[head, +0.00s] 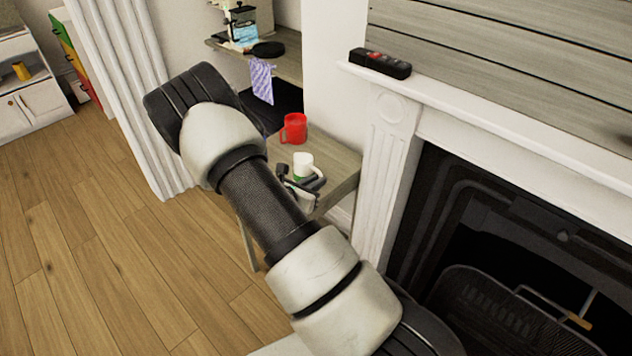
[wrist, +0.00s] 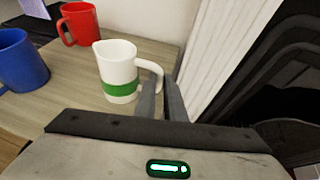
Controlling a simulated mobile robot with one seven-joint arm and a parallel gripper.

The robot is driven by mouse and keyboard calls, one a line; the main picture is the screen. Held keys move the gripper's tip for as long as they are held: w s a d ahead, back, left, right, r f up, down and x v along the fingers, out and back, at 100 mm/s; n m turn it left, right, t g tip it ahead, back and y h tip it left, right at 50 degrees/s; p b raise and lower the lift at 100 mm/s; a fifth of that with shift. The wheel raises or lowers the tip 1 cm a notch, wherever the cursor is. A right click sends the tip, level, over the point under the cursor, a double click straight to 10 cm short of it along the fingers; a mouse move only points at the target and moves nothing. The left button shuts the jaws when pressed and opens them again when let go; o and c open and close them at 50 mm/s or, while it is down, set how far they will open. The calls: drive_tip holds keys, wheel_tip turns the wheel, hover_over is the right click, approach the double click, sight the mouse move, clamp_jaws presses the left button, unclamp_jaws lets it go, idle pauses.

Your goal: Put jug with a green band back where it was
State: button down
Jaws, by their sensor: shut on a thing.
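The white jug with a green band (wrist: 119,72) is upright at the wooden side table (wrist: 75,108), near its end by the fireplace. In the head view the jug (head: 303,162) shows partly, with my gripper in front of its lower part. My gripper (wrist: 164,97) is shut on the jug's handle, on the right side of the jug in the wrist view. I cannot tell for sure whether the jug's base touches the tabletop.
A red mug (wrist: 80,24) stands behind the jug, and a blue mug (wrist: 20,62) stands left of it. The white fireplace surround (head: 385,165) rises close on the right. A wall shelf (head: 275,62) hangs above the table's far end. Open wooden floor lies left.

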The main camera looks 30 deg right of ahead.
drive_tip(key=c, duration=1.8)
unclamp_jaws()
drive_tip(key=shift+c, duration=0.2)
drive_tip(key=shift+r+p, duration=0.2)
drive_tip(key=shift+p, duration=0.1)
drive_tip(key=v, duration=1.1)
drive_tip(key=s+d+r+m+g+y, duration=0.25)
drive_tip(key=s+r+m+g, duration=0.35)
drive_tip(key=s+r+m, duration=0.75)
drive_tip(key=s+a+r+m+t+y, duration=0.2)
drive_tip(key=s+a+r+m+y, duration=0.2)
drive_tip(key=s+a+r+m, duration=0.1)
drive_tip(key=s+a+r+m+t+y, duration=0.2)
drive_tip(key=s+a+r+m+y, duration=0.2)
drive_tip(key=r, duration=0.6)
drive_tip(key=a+m+y+p, duration=0.1)
drive_tip(key=a, duration=0.1)
drive_tip(key=shift+s+a+r+m+t, duration=0.15)
drive_tip(key=shift+s+a+m+t, duration=0.15)
drive_tip(key=shift+s+a+m, duration=0.1)
